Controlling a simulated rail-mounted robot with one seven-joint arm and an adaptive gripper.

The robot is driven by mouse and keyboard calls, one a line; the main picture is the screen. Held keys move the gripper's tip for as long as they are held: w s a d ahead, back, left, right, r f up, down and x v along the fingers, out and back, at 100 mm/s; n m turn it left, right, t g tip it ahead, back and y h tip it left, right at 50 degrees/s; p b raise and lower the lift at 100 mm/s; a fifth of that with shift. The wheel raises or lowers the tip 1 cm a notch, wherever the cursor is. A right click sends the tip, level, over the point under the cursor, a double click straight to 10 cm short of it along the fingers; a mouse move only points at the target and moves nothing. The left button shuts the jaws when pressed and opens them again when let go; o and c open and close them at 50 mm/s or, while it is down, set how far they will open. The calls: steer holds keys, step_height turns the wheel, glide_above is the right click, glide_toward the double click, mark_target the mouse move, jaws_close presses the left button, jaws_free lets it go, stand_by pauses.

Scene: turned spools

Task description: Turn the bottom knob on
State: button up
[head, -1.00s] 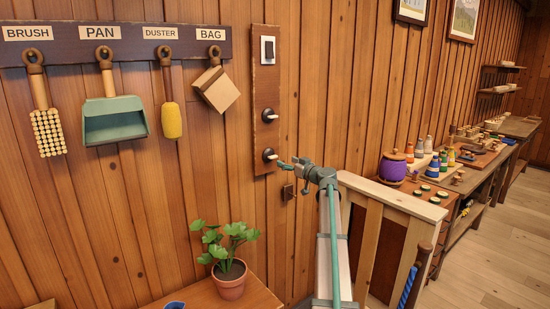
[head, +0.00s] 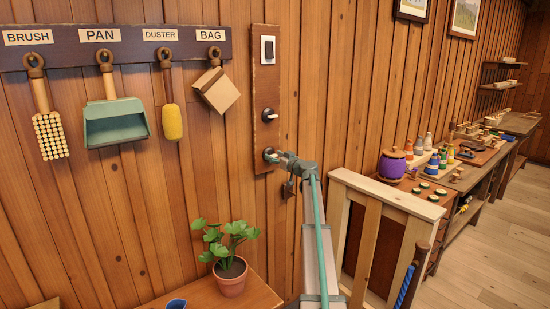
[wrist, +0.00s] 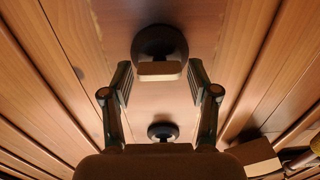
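The dark upright panel (head: 266,85) on the wall carries a switch and two round black knobs with pale grips. The bottom knob (wrist: 160,42) lies ahead of my gripper in the wrist view, which appears upside down. Its pale grip lies crosswise between the fingertips. My gripper (wrist: 160,82) is open, one finger on each side of this grip, with gaps visible. In the head view my gripper (head: 275,157) reaches the bottom knob and mostly hides it. The upper knob (head: 269,115) is clear of it and also shows low in the wrist view (wrist: 162,131).
A white rocker switch (head: 268,49) tops the panel. A brush, pan, duster and bag (head: 217,90) hang to the left. A potted plant (head: 231,275) stands on a table below. A wooden slatted frame (head: 375,225) stands to the right of my arm.

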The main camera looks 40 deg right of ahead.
steer(key=c, duration=0.8)
steer(key=shift+o, duration=0.2)
steer(key=shift+f+b, duration=0.15)
steer(key=shift+b, duration=0.35)
steer(key=m+b, duration=0.3)
steer(key=m, duration=0.6)
steer(key=m+b, duration=0.3)
steer(key=m, duration=0.5)
steer(key=shift+d+m+b, duration=0.2)
steer(key=shift+m+b, duration=0.15)
steer(key=shift+m, duration=0.05)
steer(key=shift+f, duration=0.1)
